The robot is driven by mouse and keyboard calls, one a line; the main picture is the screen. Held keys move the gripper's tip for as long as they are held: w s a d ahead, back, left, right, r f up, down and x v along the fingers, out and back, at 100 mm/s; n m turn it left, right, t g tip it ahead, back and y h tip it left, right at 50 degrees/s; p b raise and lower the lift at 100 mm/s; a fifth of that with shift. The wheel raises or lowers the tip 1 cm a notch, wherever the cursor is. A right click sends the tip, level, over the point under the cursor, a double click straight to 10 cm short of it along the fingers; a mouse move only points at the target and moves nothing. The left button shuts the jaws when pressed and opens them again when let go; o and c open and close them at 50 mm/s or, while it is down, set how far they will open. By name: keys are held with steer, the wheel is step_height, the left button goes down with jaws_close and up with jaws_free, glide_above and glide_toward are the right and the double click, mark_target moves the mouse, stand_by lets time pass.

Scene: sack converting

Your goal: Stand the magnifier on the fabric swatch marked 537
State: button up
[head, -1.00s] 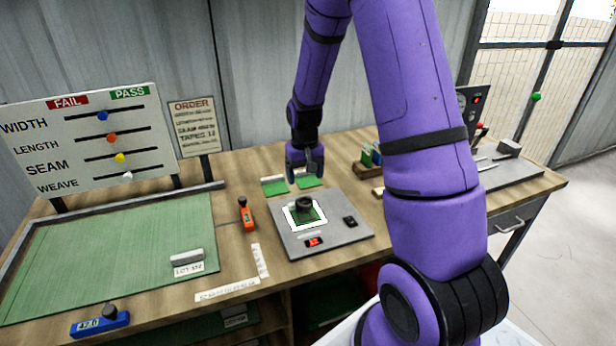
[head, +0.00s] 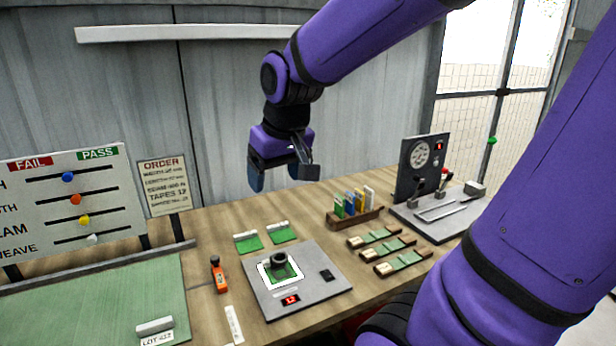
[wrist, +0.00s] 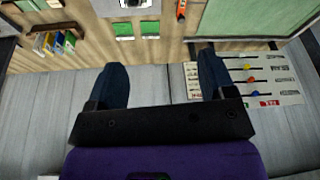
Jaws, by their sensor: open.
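The magnifier, a small dark round piece (head: 279,259), stands on a green patch inside a white frame on a grey plate device (head: 325,291). Two green fabric swatches with white labels lie behind the device, a left one (head: 249,243) and a right one (head: 283,234); they also show in the wrist view, one (wrist: 124,31) beside the other (wrist: 150,30). I cannot read their numbers. My gripper (head: 281,178) is open and empty, well above the table behind the swatches. In the wrist view its fingers (wrist: 161,80) are wide apart with nothing between them.
An orange tool (head: 218,275) lies left of the device. A rack of coloured cards (head: 356,217), several small wooden trays (head: 388,246) and a dial machine (head: 420,165) stand to the right. A FAIL/PASS board (head: 75,205) and an order sign (head: 164,187) stand left.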

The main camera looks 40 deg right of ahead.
steer(key=s+a+r+n+t, duration=0.1)
steer(key=s+r, duration=0.3)
steer(key=s, duration=0.7)
steer(key=shift+s+a+t, duration=0.2)
steer(key=shift+a+t, duration=0.1)
steer(key=shift+a, duration=0.55)
